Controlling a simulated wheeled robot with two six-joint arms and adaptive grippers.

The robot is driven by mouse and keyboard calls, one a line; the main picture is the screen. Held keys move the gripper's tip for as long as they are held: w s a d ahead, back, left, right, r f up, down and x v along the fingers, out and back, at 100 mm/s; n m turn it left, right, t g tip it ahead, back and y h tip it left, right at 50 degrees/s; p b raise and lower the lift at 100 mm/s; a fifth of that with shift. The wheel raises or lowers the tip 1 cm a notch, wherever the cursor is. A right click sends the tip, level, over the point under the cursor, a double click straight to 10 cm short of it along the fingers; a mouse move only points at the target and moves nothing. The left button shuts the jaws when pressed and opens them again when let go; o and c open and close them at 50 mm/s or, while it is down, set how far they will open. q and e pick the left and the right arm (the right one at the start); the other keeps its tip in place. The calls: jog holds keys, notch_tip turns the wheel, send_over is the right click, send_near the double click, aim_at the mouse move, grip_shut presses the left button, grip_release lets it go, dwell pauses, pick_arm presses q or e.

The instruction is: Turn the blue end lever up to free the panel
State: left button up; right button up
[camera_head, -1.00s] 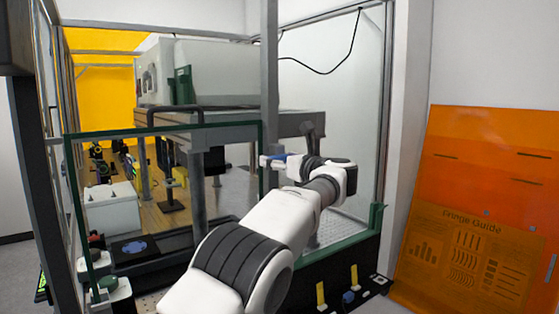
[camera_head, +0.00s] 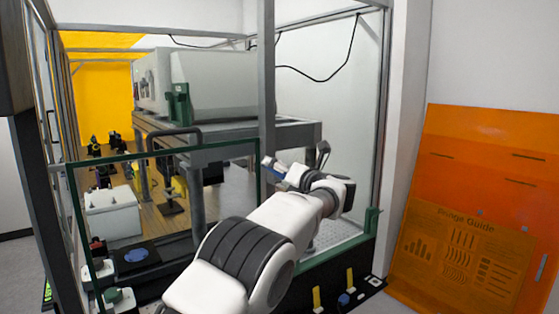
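The panel is a clear sheet in a green frame (camera_head: 165,153) with a dark handle (camera_head: 176,132). It stands in front of the instrument on the left. My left gripper (camera_head: 297,170) is at the end of the white arm, right of the panel's upper right corner and near the grey post. A small blue and whitish piece (camera_head: 274,167) shows at the gripper, slanting with its left end up. It may be the blue end lever; I cannot tell whether the gripper touches or holds it. The fingers are too small to read. My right gripper is not in view.
Grey posts (camera_head: 266,95) and rails frame the enclosure. Yellow tabs (camera_head: 317,299) and a blue knob (camera_head: 344,299) sit low at front. Another blue knob (camera_head: 136,255) is at left. An orange sheet (camera_head: 490,150) leans on the right wall.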

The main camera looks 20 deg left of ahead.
pick_arm(q)
jog(key=shift+w+d+r+m+p, duration=0.15)
jog(key=shift+w+m+p, duration=0.1)
jog(key=shift+m+p, duration=1.45)
jog(key=shift+w+d+r+m+p, duration=0.1)
jog(key=shift+w+m+p, duration=0.15)
jog(key=shift+m+p, duration=1.4)
jog(key=shift+w+d+r+m+p, duration=0.15)
jog(key=shift+w+m+p, duration=0.1)
jog(key=shift+m+p, duration=1.4)
jog(key=o, duration=0.8)
jog(key=shift+o, duration=1.2)
jog(key=shift+a, duration=0.1)
jog(key=shift+w+a+f, duration=0.1)
jog(key=shift+a+f, duration=0.1)
